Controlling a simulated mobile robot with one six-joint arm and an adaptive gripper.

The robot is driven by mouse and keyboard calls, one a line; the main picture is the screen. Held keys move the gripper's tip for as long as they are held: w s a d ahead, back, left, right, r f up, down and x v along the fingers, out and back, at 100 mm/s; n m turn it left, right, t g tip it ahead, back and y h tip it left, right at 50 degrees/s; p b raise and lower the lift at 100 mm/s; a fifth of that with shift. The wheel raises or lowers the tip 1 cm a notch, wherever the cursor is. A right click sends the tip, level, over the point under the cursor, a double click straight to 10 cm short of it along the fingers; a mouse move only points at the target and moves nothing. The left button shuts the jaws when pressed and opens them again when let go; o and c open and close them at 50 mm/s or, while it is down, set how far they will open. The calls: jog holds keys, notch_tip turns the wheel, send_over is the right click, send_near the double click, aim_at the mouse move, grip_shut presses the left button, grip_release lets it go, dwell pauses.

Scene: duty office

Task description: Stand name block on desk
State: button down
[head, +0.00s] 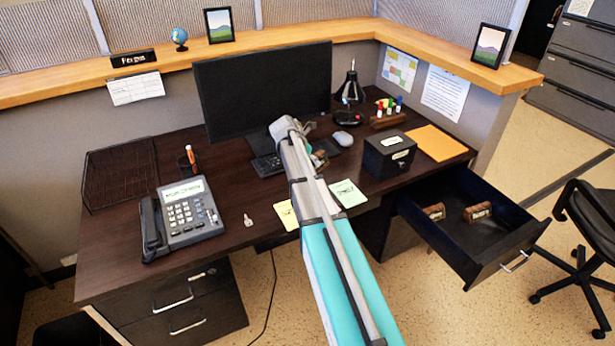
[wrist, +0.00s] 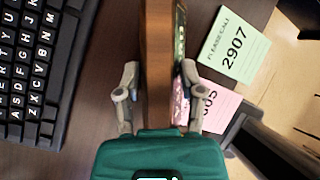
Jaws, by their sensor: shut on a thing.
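In the wrist view a brown wooden block (wrist: 157,60) stands on edge to the camera between the two fingers of my gripper (wrist: 160,95), which is shut on it. Its faces are seen nearly edge-on, so I cannot read any name. My gripper is over the dark desk (head: 130,260), in front of the monitor. In the head view my arm hides most of the gripper and block; a bit of the block (head: 320,158) shows at its right. I cannot tell whether the block touches the desk.
The keyboard (wrist: 35,60) lies left of the block in the wrist view; sticky notes (wrist: 236,46) lie right. A black box (head: 390,151) and mouse (head: 343,139) are right of my arm. The open drawer (head: 475,235) holds two wooden blocks. The phone (head: 185,212) stands left.

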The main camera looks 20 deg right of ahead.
jog(key=shift+w+f, duration=0.4)
jog(key=shift+f, duration=0.05)
jog(key=shift+w+f+b, duration=0.45)
jog(key=shift+f+b, duration=0.3)
jog(key=shift+b, duration=0.25)
jog(key=shift+f+b, duration=1.2)
jog(key=shift+f, duration=0.05)
jog(key=shift+c, duration=1)
grip_release()
jog(key=shift+r, duration=0.15)
jog(key=p+v, duration=0.3)
jog(key=shift+a+r, duration=0.15)
jog(key=shift+r, duration=0.2)
jog(key=p+v, duration=0.7)
jog(key=v, duration=0.1)
